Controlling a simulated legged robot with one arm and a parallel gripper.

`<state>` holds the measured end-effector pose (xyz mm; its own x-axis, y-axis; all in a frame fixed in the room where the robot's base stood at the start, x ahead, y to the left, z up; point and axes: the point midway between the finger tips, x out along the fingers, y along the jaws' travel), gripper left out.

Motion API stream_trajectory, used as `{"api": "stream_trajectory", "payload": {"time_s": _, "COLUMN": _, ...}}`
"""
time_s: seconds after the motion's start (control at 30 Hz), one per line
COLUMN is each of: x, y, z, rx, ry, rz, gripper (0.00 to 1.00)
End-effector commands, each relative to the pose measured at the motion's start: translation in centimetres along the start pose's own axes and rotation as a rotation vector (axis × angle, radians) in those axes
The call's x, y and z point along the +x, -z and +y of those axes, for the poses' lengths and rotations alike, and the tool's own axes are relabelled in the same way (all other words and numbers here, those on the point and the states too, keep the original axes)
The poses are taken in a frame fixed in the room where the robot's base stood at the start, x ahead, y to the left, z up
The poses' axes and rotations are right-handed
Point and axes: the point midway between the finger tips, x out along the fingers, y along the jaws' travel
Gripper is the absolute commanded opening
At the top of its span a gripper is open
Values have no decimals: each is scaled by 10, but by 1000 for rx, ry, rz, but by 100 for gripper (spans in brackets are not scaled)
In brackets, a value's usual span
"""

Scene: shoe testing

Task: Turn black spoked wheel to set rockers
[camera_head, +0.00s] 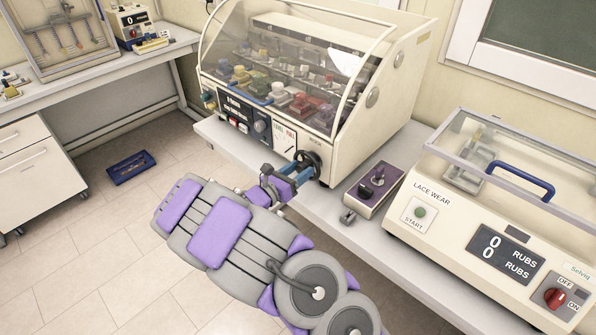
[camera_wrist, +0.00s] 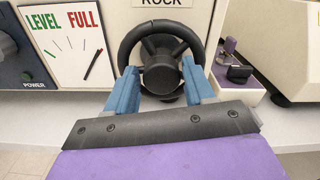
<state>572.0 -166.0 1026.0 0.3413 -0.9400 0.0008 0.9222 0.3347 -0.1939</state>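The black spoked wheel (camera_head: 310,160) is on the front of the cream machine with the clear hood, at its lower right corner. In the wrist view the wheel (camera_wrist: 161,74) is straight ahead, under a label reading ROCK. My gripper (camera_head: 297,169) is at the wheel. Its two blue fingers (camera_wrist: 159,80) are spread apart, one on each side of the hub, with a gap to the hub on both sides. The fingertips overlap the lower part of the wheel. I cannot tell whether they touch it. The fingers and gripper body hide part of the lower rim.
The cream machine (camera_head: 375,120) has a gauge (camera_wrist: 72,45) marked LEVEL and FULL left of the wheel. The LACE WEAR machine (camera_head: 455,235) is further right. A blue tray (camera_head: 130,167) lies on the floor.

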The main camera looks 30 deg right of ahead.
Motion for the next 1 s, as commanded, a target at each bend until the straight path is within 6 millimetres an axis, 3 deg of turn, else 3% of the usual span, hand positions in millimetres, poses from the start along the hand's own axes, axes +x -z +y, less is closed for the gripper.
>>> {"api": "stream_trajectory", "payload": {"time_s": 0.43, "x": 0, "y": 0, "z": 1, "rx": 0, "ry": -2, "rz": 0, "gripper": 11}}
{"api": "stream_trajectory", "payload": {"time_s": 1.0, "x": 0, "y": 0, "z": 2, "rx": 266, "ry": -5, "rz": -1, "gripper": 11}}
